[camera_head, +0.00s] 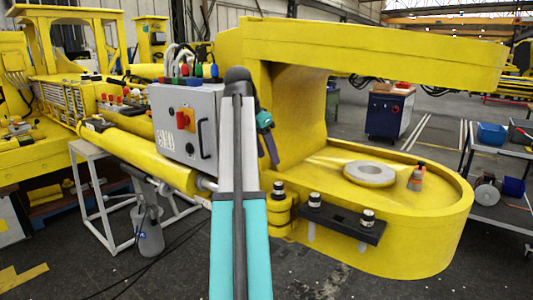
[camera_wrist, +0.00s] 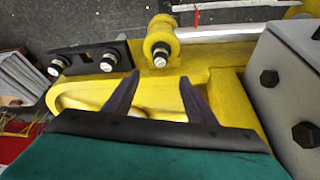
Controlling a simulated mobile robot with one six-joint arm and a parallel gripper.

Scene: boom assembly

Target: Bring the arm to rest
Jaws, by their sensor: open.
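My gripper (camera_head: 271,152) shows in the head view as small dark fingers below a teal body, partly hidden behind my raised arm. It is in front of the inner side of the yellow boom (camera_head: 375,48), near the grey control box (camera_head: 188,122). In the wrist view my gripper (camera_wrist: 160,78) has its two dark fingers spread apart with nothing between them. Behind the fingers lie yellow boom metal (camera_wrist: 155,92) and a yellow round boss with a pin (camera_wrist: 160,45). I cannot tell the exact gap between fingers and boom.
A black plate with two pins (camera_head: 342,223) sits on the boom's lower edge. A grey ring (camera_head: 369,174) and an orange-and-grey item (camera_head: 416,178) rest on the yellow lower platform. A blue cabinet (camera_head: 388,113) and a cart (camera_head: 497,195) stand right. Open floor lies between them.

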